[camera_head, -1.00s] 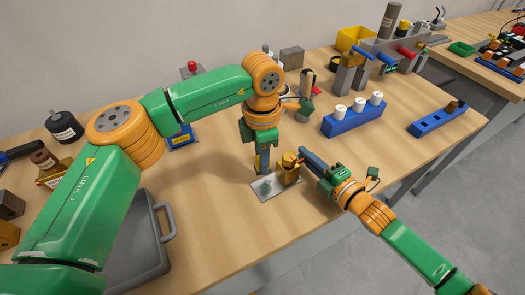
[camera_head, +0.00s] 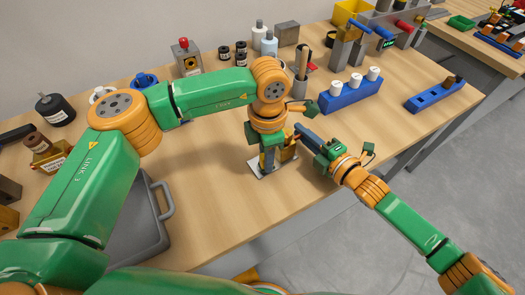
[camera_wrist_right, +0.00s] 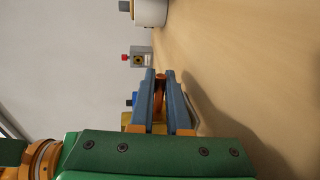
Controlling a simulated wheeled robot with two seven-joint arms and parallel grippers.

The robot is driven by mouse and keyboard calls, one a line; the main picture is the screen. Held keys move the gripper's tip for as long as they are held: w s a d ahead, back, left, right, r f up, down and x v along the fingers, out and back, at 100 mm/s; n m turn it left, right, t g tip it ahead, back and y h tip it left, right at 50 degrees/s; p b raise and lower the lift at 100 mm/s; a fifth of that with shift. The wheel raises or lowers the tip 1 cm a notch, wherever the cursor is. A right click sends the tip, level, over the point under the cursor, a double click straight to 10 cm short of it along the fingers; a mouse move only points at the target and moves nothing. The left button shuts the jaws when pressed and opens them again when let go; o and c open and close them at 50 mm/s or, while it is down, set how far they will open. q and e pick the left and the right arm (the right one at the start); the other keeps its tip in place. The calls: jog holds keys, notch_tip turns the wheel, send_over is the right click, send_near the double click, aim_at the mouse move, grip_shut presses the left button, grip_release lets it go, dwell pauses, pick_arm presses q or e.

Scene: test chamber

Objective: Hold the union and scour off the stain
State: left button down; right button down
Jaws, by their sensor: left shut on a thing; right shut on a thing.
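The brass-coloured union (camera_head: 288,152) stands at the right end of a small light plate (camera_head: 254,169) on the bench. My right gripper (camera_head: 299,134) reaches in from the right and is shut on the union's upper part. In the right wrist view an orange-brown piece (camera_wrist_right: 159,88) shows between my right gripper's blue fingers (camera_wrist_right: 160,84). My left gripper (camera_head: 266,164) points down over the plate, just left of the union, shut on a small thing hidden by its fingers. The stain cannot be made out; the left gripper covers much of the plate.
A grey tray (camera_head: 166,205) lies at the left front. A blue rack (camera_head: 350,97) with white-topped pieces and another blue holder (camera_head: 437,95) stand to the right. A box with a red button (camera_head: 187,57) and bottles line the back. Bench between tray and plate is clear.

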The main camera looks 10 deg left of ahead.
pick_arm(q)
jog(key=shift+w+a+r, duration=0.1)
jog(key=shift+w+a, duration=0.45)
jog(key=shift+w, duration=0.2)
jog(key=shift+w+a, duration=0.55)
jog(key=shift+w, duration=0.2)
notch_tip(320, 180, up, 6)
jog(key=shift+r, duration=0.15)
jog(key=shift+f, duration=0.2)
jog(key=shift+a+f, duration=0.1)
jog(key=shift+f, duration=3.55)
jog(key=shift+s+d+f, duration=0.25)
jog(key=shift+s+d, duration=0.2)
jog(key=shift+s, duration=0.1)
jog(key=shift+s+d, duration=0.8)
jog(key=shift+s, duration=0.2)
jog(key=shift+w+a, duration=1.25)
jog(key=shift+w, duration=0.3)
notch_tip(320, 180, up, 8)
